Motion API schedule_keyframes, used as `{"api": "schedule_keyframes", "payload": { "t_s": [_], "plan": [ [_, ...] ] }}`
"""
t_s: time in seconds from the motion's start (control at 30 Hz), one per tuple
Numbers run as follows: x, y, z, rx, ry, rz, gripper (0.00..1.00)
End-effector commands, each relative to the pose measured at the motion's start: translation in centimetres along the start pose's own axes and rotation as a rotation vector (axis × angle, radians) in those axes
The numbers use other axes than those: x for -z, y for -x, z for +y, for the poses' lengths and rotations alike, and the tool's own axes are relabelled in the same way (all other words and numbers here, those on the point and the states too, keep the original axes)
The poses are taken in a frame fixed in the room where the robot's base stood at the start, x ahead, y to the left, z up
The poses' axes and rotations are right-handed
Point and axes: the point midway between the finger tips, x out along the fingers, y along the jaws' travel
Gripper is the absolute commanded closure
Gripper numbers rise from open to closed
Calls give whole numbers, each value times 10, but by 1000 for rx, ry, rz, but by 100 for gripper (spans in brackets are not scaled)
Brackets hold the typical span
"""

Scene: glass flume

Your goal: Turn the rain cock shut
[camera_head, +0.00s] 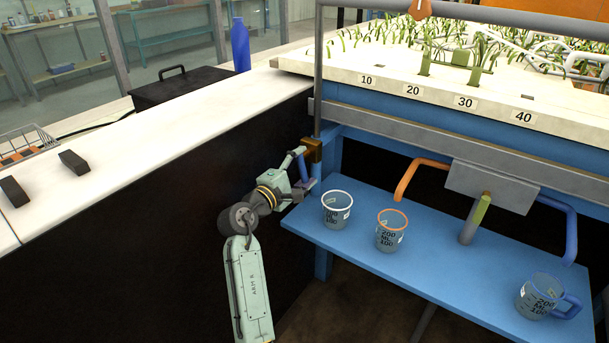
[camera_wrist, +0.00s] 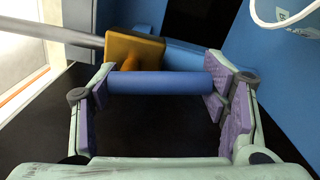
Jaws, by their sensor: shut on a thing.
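The rain cock has a brass body (camera_head: 313,151) on the grey upright pipe at the flume's near corner. The brass body also shows at the top of the wrist view (camera_wrist: 135,48). Its blue lever (camera_wrist: 160,83) lies across the wrist view, with its ends at the purple pads of my two fingers. The lever looks roughly in line with the pipe. My gripper (camera_head: 301,172) is shut on the lever, just below and left of the brass body; it also fills the wrist view (camera_wrist: 165,88). In the head view my fingers partly hide the lever.
A blue shelf (camera_head: 350,270) right of my gripper carries a white-rimmed beaker (camera_head: 337,209), an orange-rimmed beaker (camera_head: 390,231) and a blue-handled jug (camera_head: 543,297). A white-topped dark bench (camera_head: 190,130) stands at left. The grey pipe (camera_head: 318,70) rises above the cock.

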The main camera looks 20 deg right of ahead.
Motion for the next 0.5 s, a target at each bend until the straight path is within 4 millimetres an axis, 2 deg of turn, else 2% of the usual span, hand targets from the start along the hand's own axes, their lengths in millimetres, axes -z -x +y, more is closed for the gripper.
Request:
{"api": "schedule_keyframes", "payload": {
  "t_s": [0.2, 0.5],
  "plan": [
    [5, 0, -2, 1, -139, 0, 83],
    [7, 0, 0, 2, -240, 1, 83]
  ]
}}
